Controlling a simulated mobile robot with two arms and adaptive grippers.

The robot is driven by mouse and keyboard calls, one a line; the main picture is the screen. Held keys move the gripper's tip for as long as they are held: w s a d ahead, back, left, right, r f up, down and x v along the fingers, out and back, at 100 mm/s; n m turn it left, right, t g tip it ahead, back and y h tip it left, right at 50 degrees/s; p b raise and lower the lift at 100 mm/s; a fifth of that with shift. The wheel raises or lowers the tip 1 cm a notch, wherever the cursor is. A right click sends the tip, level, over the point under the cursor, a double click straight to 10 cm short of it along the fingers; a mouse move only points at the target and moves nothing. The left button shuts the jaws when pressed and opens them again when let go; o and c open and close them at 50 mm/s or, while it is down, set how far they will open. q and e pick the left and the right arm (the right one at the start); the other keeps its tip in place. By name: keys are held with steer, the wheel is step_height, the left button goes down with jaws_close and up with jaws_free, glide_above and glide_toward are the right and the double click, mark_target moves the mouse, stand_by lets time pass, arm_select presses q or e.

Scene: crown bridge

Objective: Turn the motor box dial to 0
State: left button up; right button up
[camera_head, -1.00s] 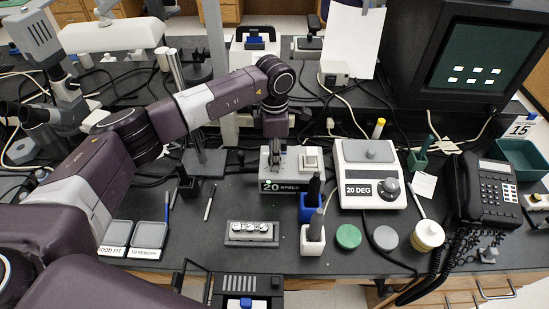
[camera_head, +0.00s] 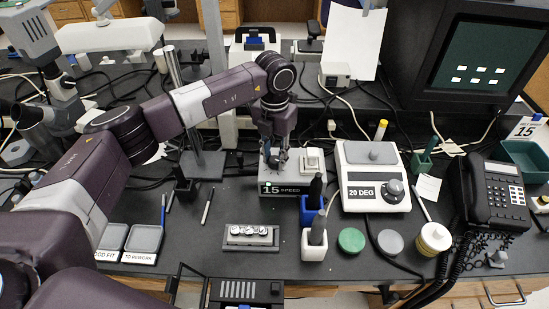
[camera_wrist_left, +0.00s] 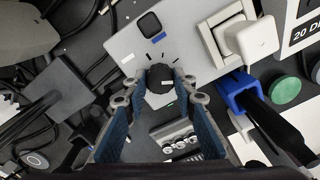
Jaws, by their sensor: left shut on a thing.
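The motor box (camera_head: 312,160) is a pale box on the bench with a front label reading "15 SPEED". It also shows in the left wrist view (camera_wrist_left: 190,25). Its black dial (camera_wrist_left: 160,78) has a white mark, with short lines printed on the box around it. My left gripper (camera_head: 275,161) points down over the left part of the box. In the left wrist view my left gripper (camera_wrist_left: 156,86) has its two fingers on either side of the dial, shut on it. In the head view the gripper mostly hides the dial. My right gripper is not in view.
A "20 DEG" device (camera_head: 372,155) stands to the right. A block with metal crowns (camera_head: 250,237) lies in front. A telephone (camera_head: 487,190) is far right.

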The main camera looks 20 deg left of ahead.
mark_target(274, 159)
arm_select(q)
steer(key=n, duration=0.5)
steer(key=shift+w+r+n, duration=0.15)
steer(key=shift+n, duration=0.15)
stand_by(0.4)
steer(key=o, duration=1.2)
steer(key=shift+b, duration=0.3)
steer(key=shift+c, duration=0.2)
step_height(274, 159, up, 12)
